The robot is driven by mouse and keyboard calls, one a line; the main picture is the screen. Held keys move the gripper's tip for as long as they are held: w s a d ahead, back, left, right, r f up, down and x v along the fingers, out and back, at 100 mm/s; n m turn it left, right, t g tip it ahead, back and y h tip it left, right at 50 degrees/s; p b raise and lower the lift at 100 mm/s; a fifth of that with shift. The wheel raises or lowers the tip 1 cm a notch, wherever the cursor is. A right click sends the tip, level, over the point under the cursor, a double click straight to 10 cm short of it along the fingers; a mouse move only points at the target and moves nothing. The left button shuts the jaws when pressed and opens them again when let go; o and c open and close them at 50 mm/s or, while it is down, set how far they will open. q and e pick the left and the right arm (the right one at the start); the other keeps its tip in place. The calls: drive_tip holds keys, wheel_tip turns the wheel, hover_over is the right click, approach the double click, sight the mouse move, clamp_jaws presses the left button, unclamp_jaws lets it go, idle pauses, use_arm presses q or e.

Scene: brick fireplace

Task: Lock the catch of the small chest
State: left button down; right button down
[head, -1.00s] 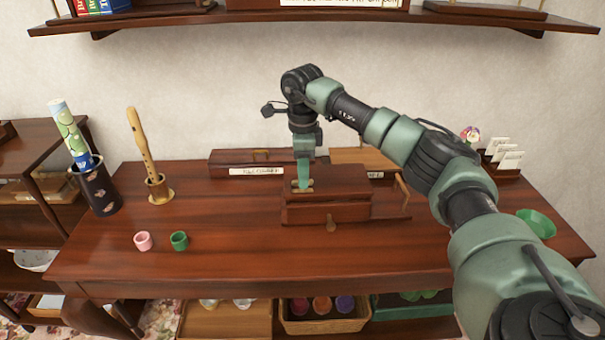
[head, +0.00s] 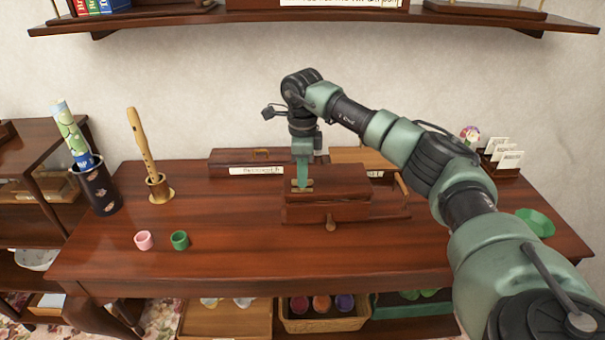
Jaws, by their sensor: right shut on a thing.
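The small chest (head: 345,208) is a dark reddish-brown wooden box on the table, with its lid down. A small brass catch (head: 295,187) shows on its upper left part, and a wooden peg-like knob (head: 331,225) sticks out at its lower front. My right gripper (head: 302,184) points straight down from above, with its green fingers shut on the brass catch. The fingers hide part of the catch, so I cannot tell its exact position. My left gripper is not in view.
Behind the chest lie a long labelled box (head: 225,163) and a lighter wooden box (head: 365,156). The table's front middle is clear.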

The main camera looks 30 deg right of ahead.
drive_tip(key=m+p, duration=0.1)
drive_tip(key=m, duration=0.3)
drive_tip(key=shift+r+p, duration=0.15)
drive_tip(key=shift+p, duration=0.25)
drive_tip(key=m+p, duration=0.1)
drive_tip(key=m, duration=0.3)
drive_tip(key=shift+m+p, duration=0.3)
drive_tip(key=m+p, duration=0.1)
drive_tip(key=m, duration=0.3)
drive_tip(key=shift+m, duration=0.3)
drive_tip(key=shift+m+p, duration=0.8)
drive_tip(key=shift+m, duration=1.2)
drive_tip(key=c, duration=1.5)
unclamp_jaws()
